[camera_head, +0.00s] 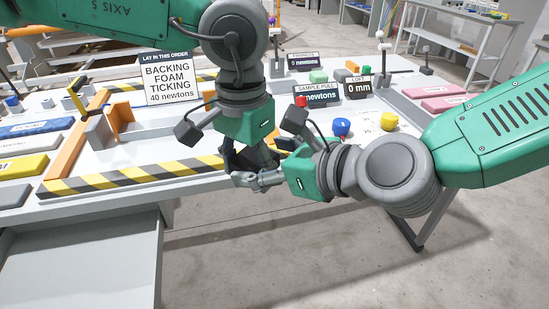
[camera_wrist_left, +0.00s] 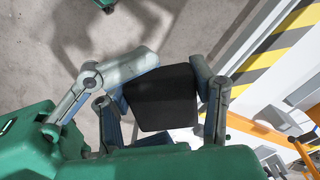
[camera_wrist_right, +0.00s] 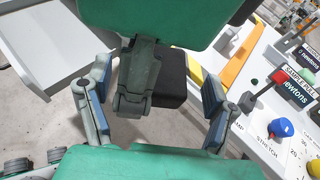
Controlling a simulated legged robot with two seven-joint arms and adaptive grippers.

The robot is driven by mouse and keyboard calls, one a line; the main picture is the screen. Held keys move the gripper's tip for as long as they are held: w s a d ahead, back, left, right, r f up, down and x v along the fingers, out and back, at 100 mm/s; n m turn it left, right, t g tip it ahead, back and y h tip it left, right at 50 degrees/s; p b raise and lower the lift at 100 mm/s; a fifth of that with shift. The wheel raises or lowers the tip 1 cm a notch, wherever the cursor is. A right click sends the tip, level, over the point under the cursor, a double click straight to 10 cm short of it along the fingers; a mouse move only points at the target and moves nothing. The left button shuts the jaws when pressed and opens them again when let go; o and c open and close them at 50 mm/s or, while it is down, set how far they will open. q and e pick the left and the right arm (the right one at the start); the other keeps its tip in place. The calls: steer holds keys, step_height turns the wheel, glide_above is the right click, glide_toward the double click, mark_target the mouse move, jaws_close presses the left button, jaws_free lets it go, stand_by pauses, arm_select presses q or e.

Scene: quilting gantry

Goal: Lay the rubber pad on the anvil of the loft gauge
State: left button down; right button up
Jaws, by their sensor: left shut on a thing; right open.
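The rubber pad is a black slab (camera_wrist_left: 162,98) in my left gripper (camera_wrist_left: 160,85); its dark edge also shows in the right wrist view (camera_wrist_right: 172,82). In the head view, my left gripper (camera_head: 252,168) points down in front of the table's near edge, shut on the pad. My right gripper (camera_head: 258,172) comes in from the right, close to it. In the right wrist view its fingers (camera_wrist_right: 155,95) are open on both sides of the pad and left finger, apparently not closed on them.
A yellow-black striped strip (camera_head: 110,180) edges the table on the left. Pink slabs (camera_head: 448,103) lie farther right. Open floor lies below the grippers.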

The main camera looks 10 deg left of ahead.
steer(key=c, duration=1.3)
arm_select(q)
steer(key=c, duration=0.6)
jaws_free()
arm_select(e)
steer(key=shift+w, duration=0.1)
